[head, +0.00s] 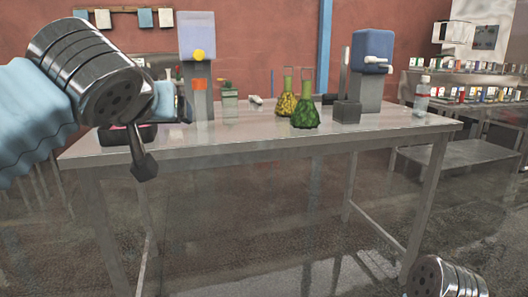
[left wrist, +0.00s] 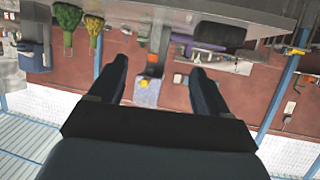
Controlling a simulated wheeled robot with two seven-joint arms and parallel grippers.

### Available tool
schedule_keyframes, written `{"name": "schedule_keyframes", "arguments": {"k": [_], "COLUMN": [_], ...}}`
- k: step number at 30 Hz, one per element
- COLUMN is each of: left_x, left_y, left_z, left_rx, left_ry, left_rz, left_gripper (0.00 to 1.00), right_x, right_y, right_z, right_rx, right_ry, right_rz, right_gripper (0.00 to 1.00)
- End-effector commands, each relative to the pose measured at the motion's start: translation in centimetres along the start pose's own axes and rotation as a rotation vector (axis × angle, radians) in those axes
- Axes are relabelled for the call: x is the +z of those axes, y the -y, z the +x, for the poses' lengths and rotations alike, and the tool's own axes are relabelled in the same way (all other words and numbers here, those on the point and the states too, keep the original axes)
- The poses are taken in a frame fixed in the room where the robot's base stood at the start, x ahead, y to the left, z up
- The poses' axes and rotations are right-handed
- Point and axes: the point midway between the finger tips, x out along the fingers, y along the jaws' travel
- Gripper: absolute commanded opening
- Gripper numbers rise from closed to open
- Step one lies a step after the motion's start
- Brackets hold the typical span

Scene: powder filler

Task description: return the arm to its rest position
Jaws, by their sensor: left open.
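My left arm comes in from the left in the head view, its gripper (head: 145,166) hanging in front of the table's near left edge. In the left wrist view the left gripper (left wrist: 156,68) shows two dark fingers spread apart with nothing between them. The scene there appears upside down, with the table (left wrist: 260,12) at the top. My right arm shows only as a metal wrist part at the bottom right of the head view; its gripper is not visible.
The table (head: 270,148) carries a grey machine with a yellow knob (head: 197,65), two flasks with green and yellow contents (head: 304,112), a blue-topped device (head: 372,52) and a clear bottle (head: 421,97). Shelves with small containers (head: 470,66) stand at the right. The floor before the table is clear.

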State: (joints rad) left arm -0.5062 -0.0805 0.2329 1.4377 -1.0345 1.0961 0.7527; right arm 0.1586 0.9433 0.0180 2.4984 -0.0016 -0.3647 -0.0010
Motion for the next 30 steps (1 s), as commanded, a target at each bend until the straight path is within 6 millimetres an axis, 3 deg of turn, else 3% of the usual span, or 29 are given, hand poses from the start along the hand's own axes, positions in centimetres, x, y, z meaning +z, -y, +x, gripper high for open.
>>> {"name": "schedule_keyframes", "arguments": {"k": [11,16,20,23,25,29,30], "left_x": [3.8,7.3,11.4,16.1,20.4,31.0,34.5], "left_y": [-3.1,-5.1,-6.8,-8.3,-9.3,-10.7,-10.8], "left_z": [5.0,8.7,12.2,15.4,17.9,22.2,23.1], "left_rx": [0.056,0.103,0.153,0.205,0.251,0.35,0.377], "left_ry": [0.088,0.16,0.237,0.319,0.39,0.552,0.603], "left_rz": [0.08,0.129,0.17,0.199,0.211,0.2,0.184], "left_gripper": [0.77,0.77,0.77,0.77,0.77,0.77,0.77], "right_x": [0.0,0.0,0.0,0.0,0.0,0.0,0.0], "right_y": [0.0,0.0,0.0,0.0,0.0,0.0,0.0], "right_z": [0.0,0.0,0.0,0.0,0.0,0.0,0.0], "right_rx": [0.0,0.0,0.0,0.0,0.0,0.0,0.0], "right_ry": [0.0,0.0,0.0,0.0,0.0,0.0,0.0], "right_rz": [0.0,0.0,0.0,0.0,0.0,0.0,0.0], "right_gripper": [0.73,0.73,0.73,0.73,0.73,0.73,0.73]}}
